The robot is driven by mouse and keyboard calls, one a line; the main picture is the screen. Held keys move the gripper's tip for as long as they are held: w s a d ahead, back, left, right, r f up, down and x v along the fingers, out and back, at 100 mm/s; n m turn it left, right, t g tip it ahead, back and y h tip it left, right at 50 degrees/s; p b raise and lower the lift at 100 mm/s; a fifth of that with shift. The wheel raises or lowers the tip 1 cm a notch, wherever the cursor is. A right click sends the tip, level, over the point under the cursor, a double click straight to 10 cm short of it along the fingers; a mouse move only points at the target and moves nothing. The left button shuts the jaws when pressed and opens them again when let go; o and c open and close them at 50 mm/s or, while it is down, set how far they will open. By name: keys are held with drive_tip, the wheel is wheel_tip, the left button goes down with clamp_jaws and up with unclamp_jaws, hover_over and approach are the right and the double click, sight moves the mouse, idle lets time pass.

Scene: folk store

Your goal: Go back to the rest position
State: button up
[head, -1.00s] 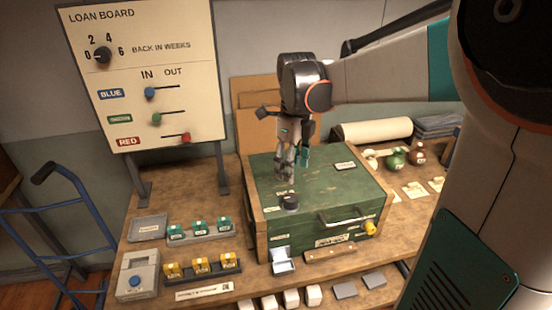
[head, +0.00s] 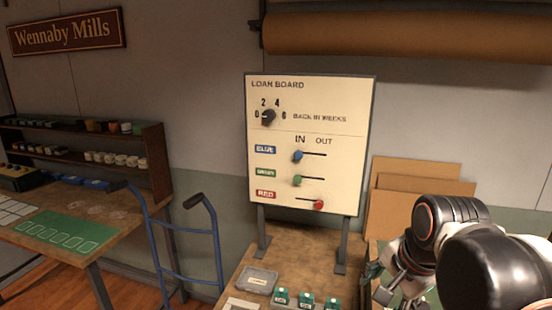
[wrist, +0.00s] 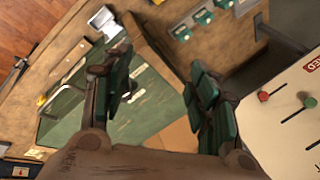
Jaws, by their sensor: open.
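My gripper (wrist: 158,90) is open and empty in the wrist view, its two dark green-padded fingers spread wide apart. Behind them is the green lid of a wooden-edged box (wrist: 150,108). In the head view my gripper (head: 382,284) is at the lower right, partly cut off and covered by my arm. It is in front of the box area, right of the loan board. The box is mostly hidden there.
The loan board (head: 312,130) stands on the workbench (head: 258,255); its blue and green sliders are left, red right. A grey tray (head: 258,281) and small green-topped items (head: 306,298) lie below. A blue hand truck (head: 190,245) stands left. Cardboard sheets (head: 408,190) lean behind.

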drive_tip(key=s+a+f+n+t+b, duration=0.1)
drive_tip(key=s+f+n+t, duration=0.1)
drive_tip(key=s+n, duration=0.5)
drive_tip(key=shift+s+a+f+n+t, duration=0.3)
drive_tip(key=shift+f+n, duration=0.35)
drive_tip(key=shift+n, duration=2.35)
drive_tip(key=shift+d, duration=0.15)
